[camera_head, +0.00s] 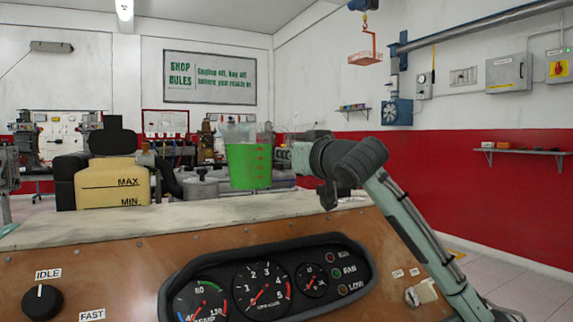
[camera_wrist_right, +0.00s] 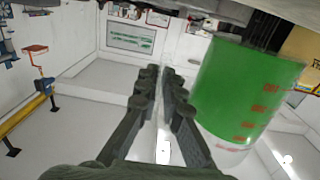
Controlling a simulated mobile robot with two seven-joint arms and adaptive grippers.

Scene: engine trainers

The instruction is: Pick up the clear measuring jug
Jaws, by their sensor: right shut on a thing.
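The clear measuring jug (camera_head: 248,165) holds green liquid and has red marks on its side. It is upright beyond the far edge of the panel top in the head view, and I cannot tell if its base touches anything. My right gripper (camera_head: 286,158) is at its right side. In the right wrist view, the fingers of this gripper (camera_wrist_right: 166,88) are close together, with the jug (camera_wrist_right: 245,90) right beside them. The gripper is shut on the jug, seemingly by its clear handle, which is hard to make out. My left gripper is not in view.
A yellowish tank (camera_head: 112,183) with MAX and MIN marks and a black cap stands left of the jug. The panel top (camera_head: 215,212) in front is mostly clear, above a gauge cluster (camera_head: 262,285). Engine parts (camera_head: 200,186) sit behind the jug.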

